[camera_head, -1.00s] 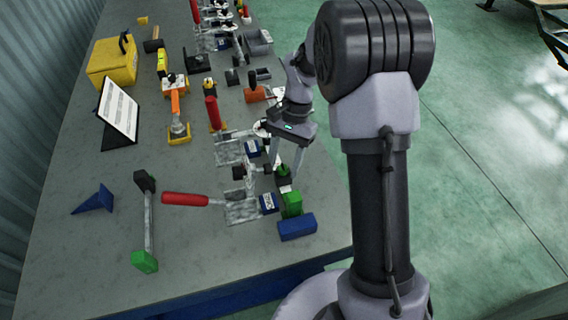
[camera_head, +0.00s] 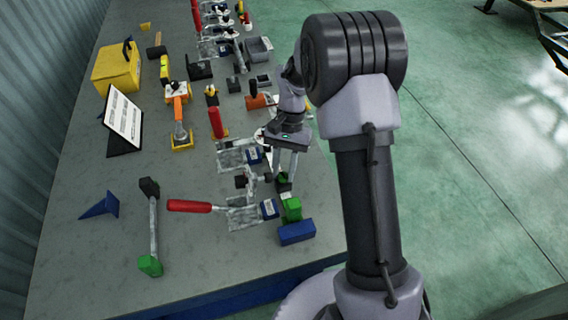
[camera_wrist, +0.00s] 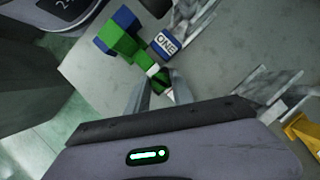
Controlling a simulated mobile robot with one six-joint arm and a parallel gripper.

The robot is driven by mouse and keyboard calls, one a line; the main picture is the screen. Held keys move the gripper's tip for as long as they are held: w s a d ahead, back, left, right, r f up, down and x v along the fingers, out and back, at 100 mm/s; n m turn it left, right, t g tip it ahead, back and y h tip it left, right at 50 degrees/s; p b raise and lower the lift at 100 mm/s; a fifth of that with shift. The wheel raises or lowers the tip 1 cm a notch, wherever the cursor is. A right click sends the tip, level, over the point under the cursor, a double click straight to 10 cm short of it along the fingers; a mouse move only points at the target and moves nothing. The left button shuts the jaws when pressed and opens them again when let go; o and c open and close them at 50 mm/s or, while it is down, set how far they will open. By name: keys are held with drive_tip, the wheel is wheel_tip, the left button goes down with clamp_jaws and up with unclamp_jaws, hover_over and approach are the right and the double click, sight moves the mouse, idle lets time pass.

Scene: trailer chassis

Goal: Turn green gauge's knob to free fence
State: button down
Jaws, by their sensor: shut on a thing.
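The green gauge (camera_head: 291,209) stands near the table's front right edge, beside a blue block (camera_head: 296,231). In the wrist view its green body (camera_wrist: 121,42) lies ahead of the fingers. A small green knob (camera_wrist: 157,82) with a white band shows between the fingertips. My gripper (camera_head: 284,178) points down and is shut on this knob, just behind the green body; the fingers hide part of it. It also shows in the wrist view (camera_wrist: 158,92). I cannot clearly tell which part is the fence.
Another red-handled clamp (camera_head: 216,122) stands behind. A green-tipped hammer (camera_head: 152,228) lies to the left.

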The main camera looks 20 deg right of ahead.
drive_tip(key=n+p, duration=0.2)
drive_tip(key=p, duration=0.1)
drive_tip(key=n+h+p, duration=0.1)
drive_tip(key=shift+a+r+n+g, duration=0.15)
drive_tip(key=shift+r+n+g, duration=0.15)
drive_tip(key=shift+n+g, duration=0.1)
drive_tip(key=n+h+p, duration=0.1)
drive_tip(key=n+p, duration=0.2)
drive_tip(key=shift+a+f+n+h, duration=0.1)
drive_tip(key=shift+n+h, duration=0.2)
drive_tip(key=shift+h, duration=0.1)
drive_tip(key=n+p, duration=0.1)
drive_tip(key=n, duration=0.1)
drive_tip(key=n+h+p, duration=0.1)
drive_tip(key=n, duration=0.1)
drive_tip(key=shift+a+h+p, duration=0.1)
drive_tip(key=shift+h+p, duration=0.2)
drive_tip(key=shift+p, duration=0.1)
drive_tip(key=shift+f+n+t+h+p, duration=0.1)
drive_tip(key=shift+n+t+h+p, duration=0.2)
drive_tip(key=shift+n, duration=0.7)
drive_tip(key=shift+f+n+t+h+p, duration=0.1)
drive_tip(key=shift+n+t+h+p, duration=0.2)
drive_tip(key=shift+n, duration=0.7)
drive_tip(key=c, duration=1.1)
unclamp_jaws()
